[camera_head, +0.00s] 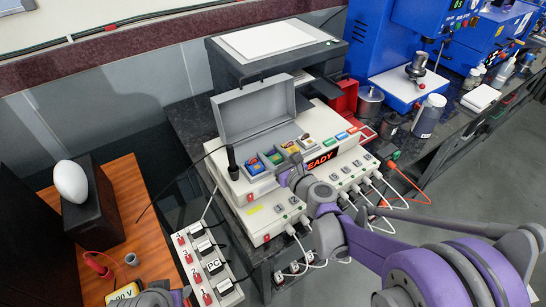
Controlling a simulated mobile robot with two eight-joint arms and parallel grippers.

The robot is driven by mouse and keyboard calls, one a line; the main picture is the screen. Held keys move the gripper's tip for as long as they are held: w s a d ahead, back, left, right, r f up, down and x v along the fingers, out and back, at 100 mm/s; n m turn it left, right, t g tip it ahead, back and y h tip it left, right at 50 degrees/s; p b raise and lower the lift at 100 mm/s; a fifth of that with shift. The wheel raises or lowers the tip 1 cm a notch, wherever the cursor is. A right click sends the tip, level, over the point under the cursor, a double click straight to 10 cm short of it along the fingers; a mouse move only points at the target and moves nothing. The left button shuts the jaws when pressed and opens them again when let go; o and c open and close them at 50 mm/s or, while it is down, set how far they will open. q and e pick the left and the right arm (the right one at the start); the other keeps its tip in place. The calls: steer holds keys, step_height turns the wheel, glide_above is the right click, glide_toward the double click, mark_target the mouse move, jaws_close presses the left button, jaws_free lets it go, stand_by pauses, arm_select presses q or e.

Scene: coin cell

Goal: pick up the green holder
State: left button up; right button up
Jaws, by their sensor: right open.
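The tester (258,226) is a white box with an open grey lid (255,108). Several small coloured holders sit in a row in its tray. The green holder (274,158) appears to be the one just left of my right gripper, though it is small and its colours are mixed. My right gripper (292,166) is open, close over the front edge of the tray; I cannot tell whether it touches a holder. Part of my left arm shows at the bottom left edge; its fingers cannot be made out.
The raised lid stands behind the holders. A printer-like machine (280,50) stands behind. A switch strip (207,266) and orange cables lie around the tester. A wooden table (135,200) is at left.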

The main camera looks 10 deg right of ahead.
steer(key=x, duration=0.2)
steer(key=shift+w+a, duration=0.1)
steer(key=shift+w, duration=0.2)
steer(key=shift+s, duration=0.1)
jaws_close()
